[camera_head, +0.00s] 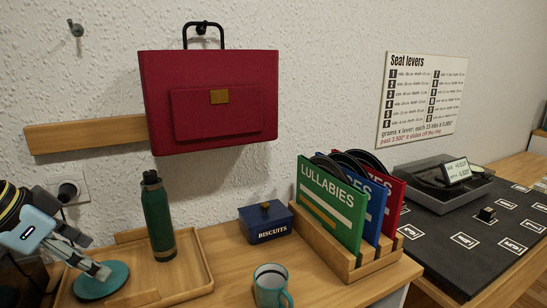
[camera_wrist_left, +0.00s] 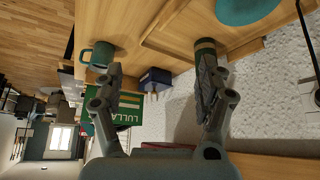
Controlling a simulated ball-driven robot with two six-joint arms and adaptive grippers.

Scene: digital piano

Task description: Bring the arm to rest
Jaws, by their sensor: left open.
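My left gripper (camera_head: 92,258) comes in at the left edge of the head view, above the left end of the wooden tray and close to the teal disc (camera_head: 103,281). Its two fingers stand wide apart in the left wrist view (camera_wrist_left: 160,103), with nothing between them. The green bottle (camera_head: 158,222) stands upright on the tray to the right of the gripper. In the left wrist view the bottle (camera_wrist_left: 205,52) shows partly behind one finger. My right gripper is in neither view.
The wooden tray (camera_head: 202,262), blue biscuit tin (camera_head: 266,222), teal mug (camera_head: 270,287) and record rack (camera_head: 352,268) occupy the tabletop. A red case (camera_head: 215,135) hangs on the wall above.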

